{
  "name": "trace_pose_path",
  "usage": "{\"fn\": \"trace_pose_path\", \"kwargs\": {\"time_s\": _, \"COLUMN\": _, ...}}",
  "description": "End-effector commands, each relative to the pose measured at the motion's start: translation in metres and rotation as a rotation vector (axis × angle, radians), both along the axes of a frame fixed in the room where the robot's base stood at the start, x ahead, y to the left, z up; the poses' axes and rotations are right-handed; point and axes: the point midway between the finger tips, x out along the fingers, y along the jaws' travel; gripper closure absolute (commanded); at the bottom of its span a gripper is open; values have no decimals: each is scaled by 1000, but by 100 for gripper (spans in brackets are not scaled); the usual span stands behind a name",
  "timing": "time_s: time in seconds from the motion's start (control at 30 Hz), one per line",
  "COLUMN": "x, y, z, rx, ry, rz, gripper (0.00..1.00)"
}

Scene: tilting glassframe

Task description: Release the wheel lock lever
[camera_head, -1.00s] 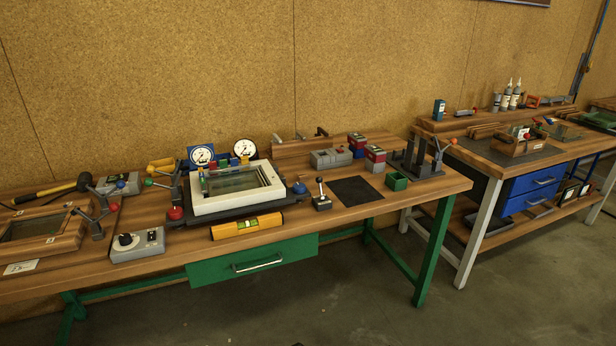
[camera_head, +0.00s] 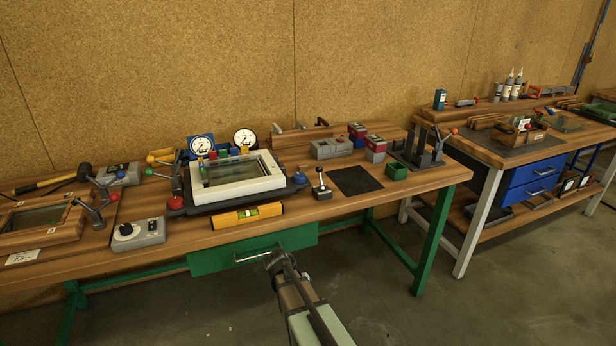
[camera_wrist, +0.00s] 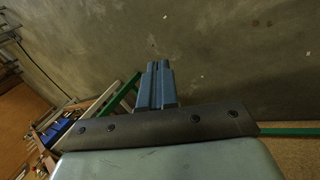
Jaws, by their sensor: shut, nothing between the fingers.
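No wheel lock lever can be told apart by any label. My gripper (camera_head: 279,262) is in front of the bench, below the top and near the drawer handle. It touches no lever that I can see. In the wrist view my gripper (camera_wrist: 158,66) is shut and empty, with floor behind it.
A yellow spirit level (camera_head: 247,216) lies before the frame. A grey box with a black dial (camera_head: 137,235) stands left. A black mat (camera_head: 356,181) leaves bare space on the right. The green drawer (camera_head: 215,262) is under the top. A second bench (camera_head: 480,150) stands right.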

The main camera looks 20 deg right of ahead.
Motion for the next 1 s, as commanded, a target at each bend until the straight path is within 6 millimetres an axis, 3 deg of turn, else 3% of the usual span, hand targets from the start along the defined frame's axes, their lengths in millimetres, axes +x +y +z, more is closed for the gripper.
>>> {"fn": "trace_pose_path", "kwargs": {"time_s": 0.3, "x": 56, "y": -18, "z": 81, "rx": -96, "ry": -129, "rz": -85, "gripper": 100}}
{"fn": "trace_pose_path", "kwargs": {"time_s": 0.87, "x": 132, "y": -45, "z": 245, "rx": -242, "ry": -363, "rz": -257, "gripper": 100}}
{"fn": "trace_pose_path", "kwargs": {"time_s": 1.0, "x": 176, "y": -48, "z": 290, "rx": -261, "ry": -392, "rz": -279, "gripper": 100}}
